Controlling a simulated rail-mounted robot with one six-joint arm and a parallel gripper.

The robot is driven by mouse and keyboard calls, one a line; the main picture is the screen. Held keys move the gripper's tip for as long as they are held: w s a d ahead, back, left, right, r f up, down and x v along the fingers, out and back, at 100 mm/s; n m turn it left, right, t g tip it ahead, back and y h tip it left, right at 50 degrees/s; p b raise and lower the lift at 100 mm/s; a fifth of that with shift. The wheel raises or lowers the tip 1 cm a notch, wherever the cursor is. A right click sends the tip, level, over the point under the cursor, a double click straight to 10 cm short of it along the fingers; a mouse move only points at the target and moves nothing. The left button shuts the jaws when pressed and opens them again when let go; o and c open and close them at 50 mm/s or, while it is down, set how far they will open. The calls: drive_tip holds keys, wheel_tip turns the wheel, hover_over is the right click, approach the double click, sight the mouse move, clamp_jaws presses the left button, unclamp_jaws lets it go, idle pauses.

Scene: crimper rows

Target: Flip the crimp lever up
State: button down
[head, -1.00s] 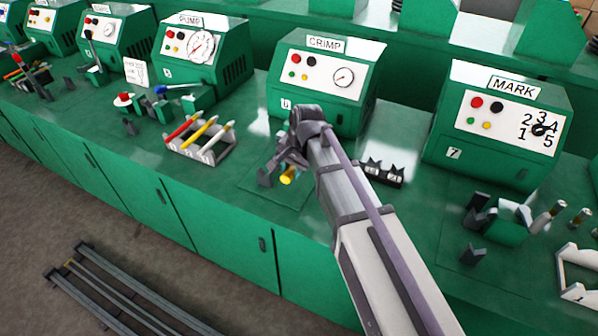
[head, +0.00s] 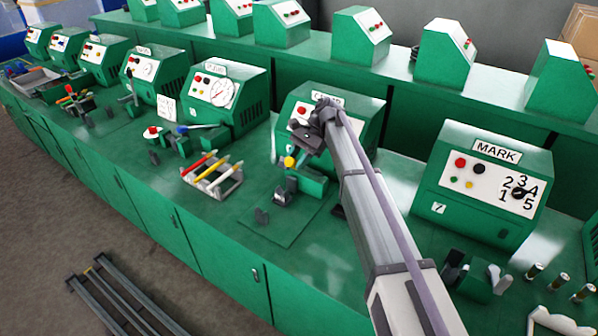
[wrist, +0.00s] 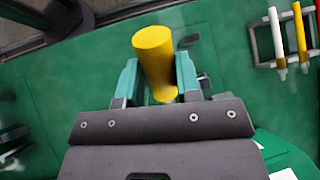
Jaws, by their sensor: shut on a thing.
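The crimp lever's yellow grip (head: 290,162) shows in the head view above the dark jaws (head: 284,194) and green block (head: 312,182) of the crimp fixture. My gripper (head: 296,153) is at this grip, in front of the CRIMP box (head: 365,108). In the wrist view the yellow grip (wrist: 155,55) sits between the two fingers of my gripper (wrist: 157,82), which are closed on it. The rest of the lever is mostly hidden, so its exact angle is hard to tell.
A rack with red, yellow and white sticks (head: 212,178) stands left of the fixture. The MARK box (head: 482,182) is at the right. My arm covers part of the bench on the right.

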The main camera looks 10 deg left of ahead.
drive_tip(key=shift+w+d+r, duration=0.1)
drive_tip(key=shift+w+r, duration=0.3)
drive_tip(key=shift+w, duration=0.05)
drive_tip(key=c, duration=0.8)
unclamp_jaws()
